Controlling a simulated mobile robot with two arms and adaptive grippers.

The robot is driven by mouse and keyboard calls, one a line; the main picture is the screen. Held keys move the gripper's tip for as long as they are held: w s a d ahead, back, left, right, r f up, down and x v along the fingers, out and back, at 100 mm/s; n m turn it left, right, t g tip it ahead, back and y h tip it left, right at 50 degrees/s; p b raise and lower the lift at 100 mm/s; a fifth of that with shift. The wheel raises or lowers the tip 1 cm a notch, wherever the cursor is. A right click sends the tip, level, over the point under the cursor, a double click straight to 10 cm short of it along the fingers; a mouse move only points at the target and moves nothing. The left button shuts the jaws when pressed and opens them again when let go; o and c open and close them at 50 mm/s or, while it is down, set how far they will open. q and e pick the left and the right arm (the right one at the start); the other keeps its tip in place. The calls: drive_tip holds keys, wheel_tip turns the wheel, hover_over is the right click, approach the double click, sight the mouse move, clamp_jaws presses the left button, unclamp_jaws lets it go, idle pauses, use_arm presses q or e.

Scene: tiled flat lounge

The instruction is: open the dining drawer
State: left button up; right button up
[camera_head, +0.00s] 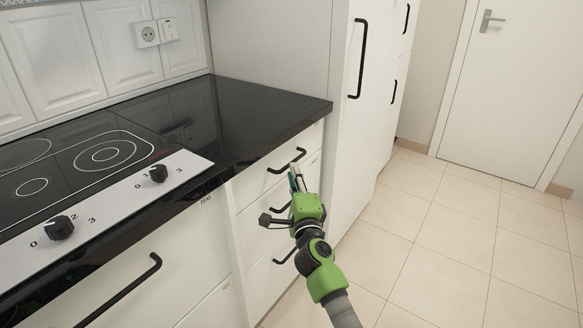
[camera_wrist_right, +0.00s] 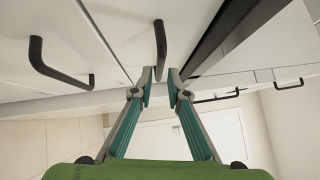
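The white cabinet holds a stack of three drawers under the black counter; no label shows which is the dining drawer. The top drawer (camera_head: 255,180) is shut and has a black bar handle (camera_head: 283,164). My right gripper (camera_head: 295,176) is in front of it, close to the handle's right part. In the wrist view the right gripper's fingertips (camera_wrist_right: 160,77) are apart, with the top handle (camera_wrist_right: 160,45) lined up between them; contact cannot be told. The middle drawer's handle (camera_wrist_right: 58,68) is to the left there. My left gripper is not in view.
A cooktop (camera_head: 75,160) with two knobs is at left, above a front with a long handle (camera_head: 120,290). A tall white cabinet (camera_head: 345,130) stands right of the drawers. The tiled floor (camera_head: 450,230) is clear towards the white door (camera_head: 515,90).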

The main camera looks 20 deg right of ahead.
drive_tip(key=shift+w+d+r+b, duration=0.1)
drive_tip(key=shift+w+b, duration=0.1)
drive_tip(key=shift+w, duration=0.6)
drive_tip(key=shift+w+d+r+b, duration=0.1)
drive_tip(key=shift+w+r+b, duration=0.1)
drive_tip(key=shift+w, duration=0.6)
drive_tip(key=shift+w+d+r+b, duration=0.1)
drive_tip(key=shift+w+b, duration=0.1)
drive_tip(key=shift+w, duration=0.6)
drive_tip(key=shift+f, duration=0.1)
clamp_jaws()
